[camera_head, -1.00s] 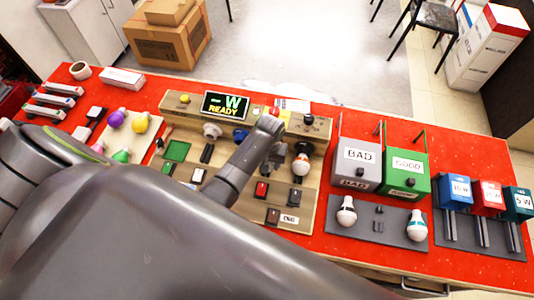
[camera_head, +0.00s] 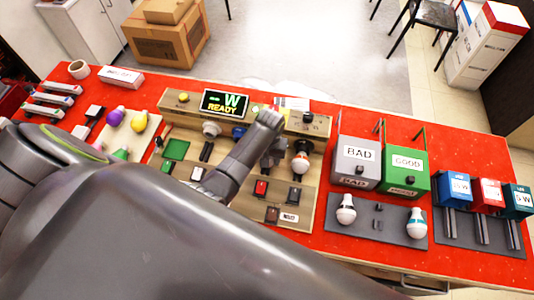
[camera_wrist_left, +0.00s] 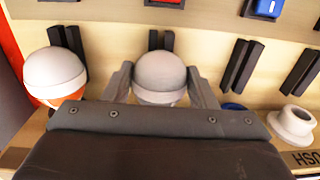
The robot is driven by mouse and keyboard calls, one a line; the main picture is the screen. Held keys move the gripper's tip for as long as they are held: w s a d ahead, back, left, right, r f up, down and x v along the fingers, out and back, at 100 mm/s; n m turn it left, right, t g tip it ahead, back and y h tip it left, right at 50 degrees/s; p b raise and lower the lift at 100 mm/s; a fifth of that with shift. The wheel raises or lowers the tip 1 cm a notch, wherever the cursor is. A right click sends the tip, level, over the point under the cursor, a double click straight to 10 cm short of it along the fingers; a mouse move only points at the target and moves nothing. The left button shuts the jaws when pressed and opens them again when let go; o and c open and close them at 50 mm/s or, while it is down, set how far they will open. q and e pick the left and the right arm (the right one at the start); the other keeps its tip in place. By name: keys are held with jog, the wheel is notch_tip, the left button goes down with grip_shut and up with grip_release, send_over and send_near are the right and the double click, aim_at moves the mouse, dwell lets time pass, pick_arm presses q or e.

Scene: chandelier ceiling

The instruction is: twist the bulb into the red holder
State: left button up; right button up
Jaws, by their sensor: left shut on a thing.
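My left gripper (camera_wrist_left: 160,88) is shut on a bulb (camera_wrist_left: 160,76), with one finger on each side of its pale grey-white dome. In the head view my left gripper (camera_head: 270,158) is over the middle-right of the wooden test board and mostly hidden by my own arm. The red holder is not visible; the bulb and my gripper cover that part of the row. I cannot tell whether the bulb touches a holder. A blue holder (camera_head: 240,133) and a white holder (camera_head: 212,130) show to its left. My right gripper is not in view.
A red-banded bulb (camera_head: 300,163) stands beside my gripper, at the black holder (camera_head: 304,147). The display (camera_head: 225,104) reads "W READY". Grey BAD (camera_head: 359,168) and green GOOD (camera_head: 405,174) bins stand right. Two bulbs rest on a grey mat (camera_head: 378,238).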

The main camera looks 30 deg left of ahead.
pick_arm(q)
jog(key=shift+w, duration=0.1)
jog(key=shift+d+y, duration=0.1)
jog(key=shift+y, duration=0.9)
jog(key=shift+d+g+y, duration=0.1)
jog(key=shift+g+y, duration=0.2)
jog(key=shift+w+y, duration=0.1)
jog(key=shift+y, duration=0.5)
jog(key=shift+f+y, duration=0.1)
jog(key=shift+y, duration=0.2)
jog(key=o, duration=1)
jog(key=shift+o, duration=0.2)
